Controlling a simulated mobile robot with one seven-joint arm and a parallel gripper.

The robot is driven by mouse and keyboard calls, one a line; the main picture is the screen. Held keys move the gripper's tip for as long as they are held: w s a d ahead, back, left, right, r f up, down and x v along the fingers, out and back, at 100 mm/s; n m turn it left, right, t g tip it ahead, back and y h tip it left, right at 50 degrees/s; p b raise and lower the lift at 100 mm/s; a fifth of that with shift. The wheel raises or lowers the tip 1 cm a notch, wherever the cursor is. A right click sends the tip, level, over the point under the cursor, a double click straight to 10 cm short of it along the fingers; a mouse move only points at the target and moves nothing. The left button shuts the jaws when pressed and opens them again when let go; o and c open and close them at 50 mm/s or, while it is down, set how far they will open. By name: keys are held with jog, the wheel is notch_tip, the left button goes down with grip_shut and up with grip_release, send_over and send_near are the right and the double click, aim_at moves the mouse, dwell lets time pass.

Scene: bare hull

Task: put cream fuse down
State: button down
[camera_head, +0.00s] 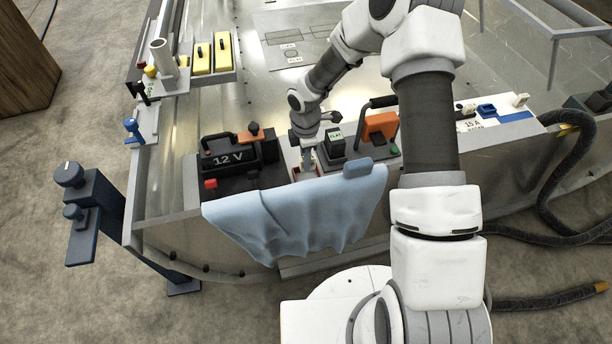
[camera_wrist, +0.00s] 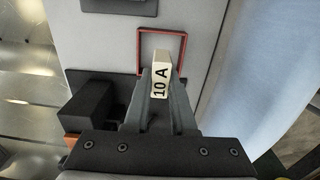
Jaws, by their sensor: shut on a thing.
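The cream fuse (camera_wrist: 160,72), marked 10 A, stands between the fingertips of my gripper (camera_wrist: 159,88) in the wrist view. My gripper is shut on it. The fuse is over or at a red-outlined square (camera_wrist: 185,48) on a grey surface, overlapping the square's near part. I cannot tell whether it touches the surface. In the head view my gripper (camera_head: 309,163) points down between the black 12 V box and a small black block (camera_head: 335,143). The fuse is too small to make out there.
The black 12 V box (camera_head: 228,161) stands left of my gripper. A blue cloth (camera_head: 290,215) hangs over the front edge, with a blue block (camera_head: 357,168) on it. An orange part (camera_head: 380,126) stands at right. A white 15 A panel (camera_head: 480,126) lies farther right.

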jog(key=shift+f+b, duration=0.8)
jog(key=shift+f, duration=2.3)
jog(key=shift+f, duration=0.1)
jog(key=c, duration=0.7)
grip_release()
jog(key=shift+c, duration=0.2)
